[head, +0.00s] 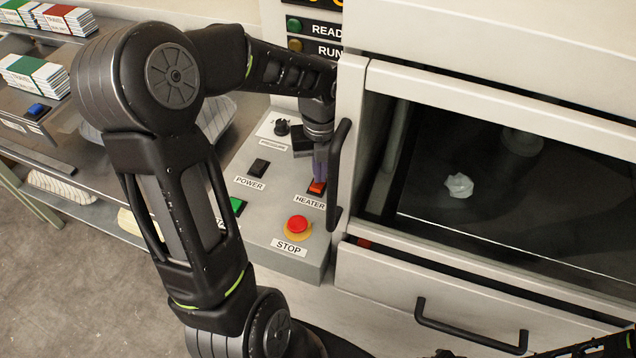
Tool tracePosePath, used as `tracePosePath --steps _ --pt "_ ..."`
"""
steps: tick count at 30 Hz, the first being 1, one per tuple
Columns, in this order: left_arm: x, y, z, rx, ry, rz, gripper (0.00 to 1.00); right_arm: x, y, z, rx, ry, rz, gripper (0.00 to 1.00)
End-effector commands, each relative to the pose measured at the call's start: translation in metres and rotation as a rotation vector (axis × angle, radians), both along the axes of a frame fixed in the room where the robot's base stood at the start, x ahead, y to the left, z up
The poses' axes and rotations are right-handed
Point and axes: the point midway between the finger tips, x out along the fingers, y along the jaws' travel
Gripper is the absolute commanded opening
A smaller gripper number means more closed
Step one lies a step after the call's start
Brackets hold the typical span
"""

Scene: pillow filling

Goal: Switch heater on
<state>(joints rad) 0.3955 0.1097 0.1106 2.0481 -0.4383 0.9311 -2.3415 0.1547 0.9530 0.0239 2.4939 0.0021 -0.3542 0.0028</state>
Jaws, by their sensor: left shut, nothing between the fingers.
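The control panel (263,258) slopes beside the machine. On it, the heater switch (317,188) is a small orange-red rocker above its HEATER label (310,201). My left gripper (320,176) points down at this switch from above, its fingers shut and empty. The fingertips cover the switch's upper part; I cannot tell whether they touch it or press it. The dark power switch (259,168) sits to the left. My right gripper is not in view; only dark parts of my own body show at the bottom right.
A vertical black handle (337,180) stands just right of my left gripper. A red stop button (298,227) is below the heater switch, and a partly hidden green button (237,205) is to the left. The machine's window (450,235) shows a white tuft (459,186) inside.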

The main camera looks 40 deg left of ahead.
Motion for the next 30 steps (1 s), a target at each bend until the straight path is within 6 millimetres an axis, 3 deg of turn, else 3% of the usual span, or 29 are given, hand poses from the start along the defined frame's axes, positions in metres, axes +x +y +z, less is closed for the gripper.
tracePosePath --steps 3,24,30 --pt "0.0 0.0 0.0 0.0 0.0 0.0 0.0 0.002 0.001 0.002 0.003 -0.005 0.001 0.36" --pt "0.001 0.0 0.063 0.0 -0.001 0.0 0.0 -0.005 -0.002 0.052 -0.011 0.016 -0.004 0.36" --pt "0.0 0.0 0.071 0.0 -0.001 0.0 0.0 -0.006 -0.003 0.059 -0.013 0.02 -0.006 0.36"
